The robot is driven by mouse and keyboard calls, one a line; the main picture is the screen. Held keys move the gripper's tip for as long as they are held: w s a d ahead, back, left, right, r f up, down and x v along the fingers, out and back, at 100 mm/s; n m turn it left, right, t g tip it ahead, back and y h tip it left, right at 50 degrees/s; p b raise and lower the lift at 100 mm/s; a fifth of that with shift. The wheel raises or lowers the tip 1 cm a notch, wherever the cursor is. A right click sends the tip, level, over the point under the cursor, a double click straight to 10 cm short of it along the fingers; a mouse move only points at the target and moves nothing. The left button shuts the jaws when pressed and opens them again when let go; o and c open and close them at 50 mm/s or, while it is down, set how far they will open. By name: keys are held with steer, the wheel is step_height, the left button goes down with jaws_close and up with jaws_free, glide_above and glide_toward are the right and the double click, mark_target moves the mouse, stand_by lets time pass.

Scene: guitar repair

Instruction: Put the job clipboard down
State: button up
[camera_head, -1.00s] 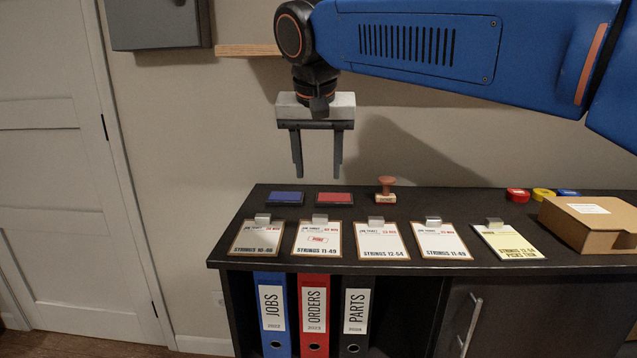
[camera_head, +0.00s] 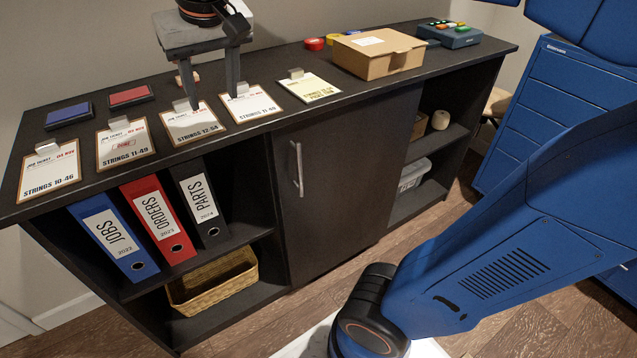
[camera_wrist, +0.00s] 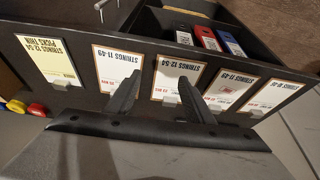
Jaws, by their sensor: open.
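Several job clipboards lie flat in a row on the dark cabinet top. They read STRINGS 10-46 (camera_head: 50,172), STRINGS 11-49 with a red DONE mark (camera_head: 124,143), STRINGS 12-54 (camera_head: 191,124) and another STRINGS 11-49 (camera_head: 249,104). My gripper (camera_head: 213,100) is open and holds nothing. It hangs over the row, around the 12-54 and right-hand 11-49 clipboards. In the wrist view my open fingers (camera_wrist: 160,78) point toward the 12-54 clipboard (camera_wrist: 178,75) and the neighbouring 11-49 clipboard (camera_wrist: 117,65). I cannot tell whether the fingertips touch anything.
A yellow-marked sheet (camera_head: 310,87) and a cardboard box (camera_head: 378,54) are to the right on the cabinet top (camera_head: 270,122). Blue (camera_head: 68,115) and red (camera_head: 130,96) ink pads lie behind the clipboards. A stamp is partly hidden behind my gripper. Binders (camera_head: 113,237) stand below.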

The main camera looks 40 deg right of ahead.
steer(key=s+d+f, duration=0.6)
steer(key=s+f, duration=0.1)
steer(key=f, duration=0.3)
steer(key=s+d+f, duration=0.6)
steer(key=s+f, duration=0.2)
steer(key=f, duration=0.1)
steer(key=shift+s+d+f+t, duration=0.2)
steer(key=shift+f+t, duration=0.1)
steer(key=shift+f, duration=0.05)
